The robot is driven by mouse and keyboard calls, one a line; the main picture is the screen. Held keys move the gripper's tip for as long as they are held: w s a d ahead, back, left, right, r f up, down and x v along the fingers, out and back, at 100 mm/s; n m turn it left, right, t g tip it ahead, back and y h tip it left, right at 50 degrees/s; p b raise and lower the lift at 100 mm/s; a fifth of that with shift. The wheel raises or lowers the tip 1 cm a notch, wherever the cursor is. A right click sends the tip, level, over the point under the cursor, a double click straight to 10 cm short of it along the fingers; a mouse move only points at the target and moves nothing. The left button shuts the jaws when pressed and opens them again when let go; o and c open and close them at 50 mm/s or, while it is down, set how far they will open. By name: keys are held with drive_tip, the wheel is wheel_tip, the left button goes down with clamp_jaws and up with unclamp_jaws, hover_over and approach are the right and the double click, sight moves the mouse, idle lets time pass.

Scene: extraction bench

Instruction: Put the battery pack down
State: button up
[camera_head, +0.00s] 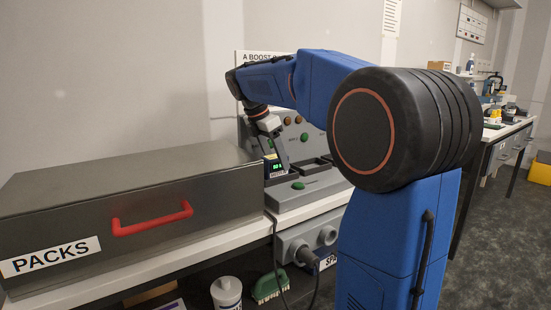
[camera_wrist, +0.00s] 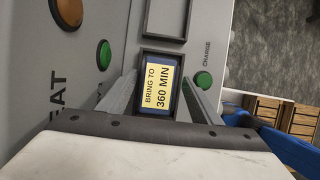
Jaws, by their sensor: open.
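The battery pack (camera_wrist: 157,86) is dark with a yellow label reading "BRING TO 360 MIN". In the wrist view it sits inside a black-rimmed bay of the grey charging station (camera_wrist: 226,42). In the head view the pack (camera_head: 275,171) stands at the station's left bay and shows a small green display. My gripper (camera_wrist: 160,98) is open, with one finger on each side of the pack. It also shows in the head view (camera_head: 272,148), above the pack. The bay floor and the pack's lower end are hidden.
A second black-rimmed bay (camera_wrist: 162,18) beside the pack looks empty. A green button (camera_wrist: 204,80) marked CHARGE is close to one finger. A grey PACKS box (camera_head: 110,185) with a red handle (camera_head: 152,219) stands left of the station on the white bench.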

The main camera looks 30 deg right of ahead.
drive_tip(key=shift+r, duration=0.1)
drive_tip(key=v, duration=1.2)
